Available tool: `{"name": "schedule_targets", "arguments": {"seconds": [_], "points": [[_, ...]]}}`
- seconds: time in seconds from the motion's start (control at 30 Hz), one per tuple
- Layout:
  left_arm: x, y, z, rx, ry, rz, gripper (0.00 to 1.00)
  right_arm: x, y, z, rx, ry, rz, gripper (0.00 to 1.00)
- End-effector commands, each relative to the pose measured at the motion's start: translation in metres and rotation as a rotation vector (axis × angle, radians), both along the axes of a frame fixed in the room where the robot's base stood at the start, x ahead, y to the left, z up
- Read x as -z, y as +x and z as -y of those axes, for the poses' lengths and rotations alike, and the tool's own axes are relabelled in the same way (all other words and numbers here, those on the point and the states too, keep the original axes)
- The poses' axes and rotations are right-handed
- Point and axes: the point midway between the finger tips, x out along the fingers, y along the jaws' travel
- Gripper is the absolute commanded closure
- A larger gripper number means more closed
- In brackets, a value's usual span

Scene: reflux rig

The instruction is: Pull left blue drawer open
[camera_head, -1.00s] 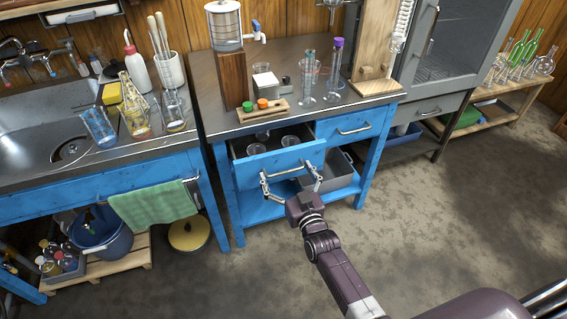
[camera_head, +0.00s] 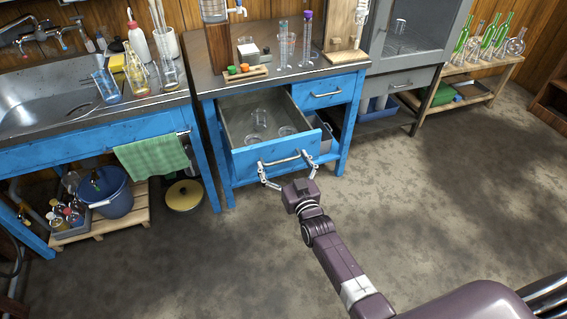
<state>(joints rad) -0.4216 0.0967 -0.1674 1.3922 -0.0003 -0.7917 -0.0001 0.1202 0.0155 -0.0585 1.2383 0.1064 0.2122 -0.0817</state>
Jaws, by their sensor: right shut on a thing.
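The left blue drawer (camera_head: 244,163) is pulled well out of the blue bench, so its grey inside shows with several clear glass pieces in it. Its metal bar handle (camera_head: 284,160) runs across the blue front. My right gripper (camera_head: 286,164) is at this handle, its two fingers spread towards the handle's two ends, shut on it. The right blue drawer (camera_head: 328,91) beside it is closed. My left gripper is not in view.
A rack with orange and green caps (camera_head: 245,72) and glass cylinders stand on the bench top. A sink bench with a green towel (camera_head: 152,157) is at left. A blue bucket (camera_head: 108,192) sits on a low pallet. The floor in front is clear.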

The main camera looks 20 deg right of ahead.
Motion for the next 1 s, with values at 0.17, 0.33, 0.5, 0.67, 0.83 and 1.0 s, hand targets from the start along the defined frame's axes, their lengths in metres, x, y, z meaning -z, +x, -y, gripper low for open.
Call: {"name": "schedule_targets", "arguments": {"seconds": [0.17,0.33,0.5,0.67,0.83,1.0], "points": [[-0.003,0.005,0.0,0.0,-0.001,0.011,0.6,-0.001,0.001,-0.002,-0.003,0.001,0.001,0.5],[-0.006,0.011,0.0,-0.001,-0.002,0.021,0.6,-0.001,0.001,-0.002,-0.003,0.001,0.001,0.5],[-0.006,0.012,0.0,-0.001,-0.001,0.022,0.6,-0.001,0.001,-0.002,-0.003,0.001,0.001,0.0],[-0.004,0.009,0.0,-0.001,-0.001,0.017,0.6,-0.001,0.001,-0.001,-0.002,0.001,0.001,0.0],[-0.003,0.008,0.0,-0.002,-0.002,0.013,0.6,0.0,-0.003,-0.001,-0.001,0.0,0.001,0.0],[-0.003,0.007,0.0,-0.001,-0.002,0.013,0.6,0.0,-0.022,0.0,-0.001,0.0,0.001,0.0]]}}
